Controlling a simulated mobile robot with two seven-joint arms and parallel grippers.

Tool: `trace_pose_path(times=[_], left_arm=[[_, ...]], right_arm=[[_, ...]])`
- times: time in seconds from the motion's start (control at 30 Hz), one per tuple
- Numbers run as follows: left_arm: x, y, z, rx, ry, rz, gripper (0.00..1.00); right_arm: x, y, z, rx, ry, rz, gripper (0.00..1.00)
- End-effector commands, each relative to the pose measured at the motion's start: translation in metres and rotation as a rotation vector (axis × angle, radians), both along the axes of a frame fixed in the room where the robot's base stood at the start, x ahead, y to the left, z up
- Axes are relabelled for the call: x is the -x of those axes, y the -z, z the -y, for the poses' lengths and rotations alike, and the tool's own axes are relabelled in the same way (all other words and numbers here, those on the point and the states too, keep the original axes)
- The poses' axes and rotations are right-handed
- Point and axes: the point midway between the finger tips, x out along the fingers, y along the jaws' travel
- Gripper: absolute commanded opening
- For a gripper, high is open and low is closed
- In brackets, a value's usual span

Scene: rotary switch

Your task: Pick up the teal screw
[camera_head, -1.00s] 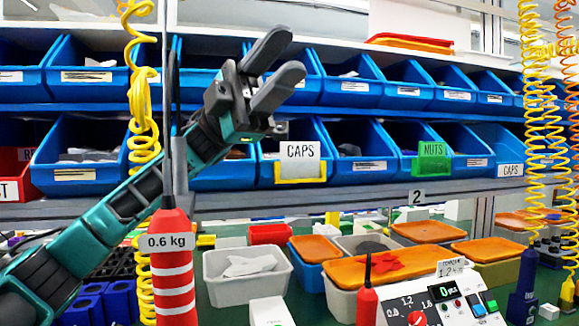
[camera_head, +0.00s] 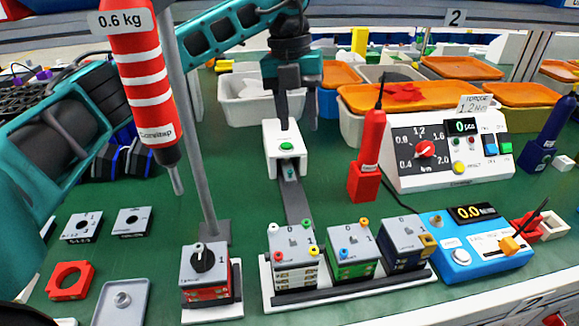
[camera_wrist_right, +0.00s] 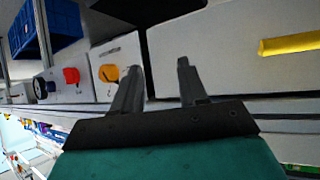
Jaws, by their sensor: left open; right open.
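A small teal screw (camera_head: 291,173) appears to lie on the dark chute (camera_head: 297,200) just in front of a white dispenser (camera_head: 284,141) with a green button. It is too small to make out its shape clearly. My left gripper (camera_head: 297,115) points down at the dispenser's top and rear, open, its two dark fingers apart. Nothing shows between them. The left finger partly overlaps the dispenser in the picture. My right gripper (camera_wrist_right: 158,80) shows only in the right wrist view, open and empty, facing light grey panels.
A red torque driver (camera_head: 140,80) hangs at the left beside a grey pole (camera_head: 192,130). Switch blocks (camera_head: 294,255) with coloured screws stand in front on a rail. A red driver (camera_head: 369,150) stands right of the dispenser, by a white torque meter (camera_head: 450,150).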

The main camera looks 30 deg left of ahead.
Motion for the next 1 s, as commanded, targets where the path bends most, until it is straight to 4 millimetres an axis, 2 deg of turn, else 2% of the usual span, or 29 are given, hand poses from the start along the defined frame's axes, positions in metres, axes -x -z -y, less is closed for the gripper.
trace_pose_path(times=[0.1, 0.2, 0.53, 0.87, 1.0], left_arm=[[-0.005, 0.007, -0.013, -0.099, -0.04, 0.01, 0.43], [-0.007, 0.011, -0.019, -0.143, -0.057, 0.014, 0.43], [-0.007, 0.064, -0.021, -0.154, -0.063, 0.014, 0.43], [-0.008, 0.088, -0.021, -0.153, -0.063, 0.017, 0.43], [-0.01, 0.109, -0.02, -0.153, -0.061, 0.014, 0.43]], right_arm=[[0.016, -0.002, -0.013, -0.029, -0.011, -0.012, 0.43], [0.022, -0.002, -0.018, -0.039, -0.014, -0.015, 0.43], [0.023, 0.008, -0.019, -0.042, -0.016, -0.016, 0.43], [0.023, 0.013, -0.019, -0.041, -0.015, -0.017, 0.43], [0.023, 0.019, -0.019, -0.041, -0.015, -0.017, 0.43]])
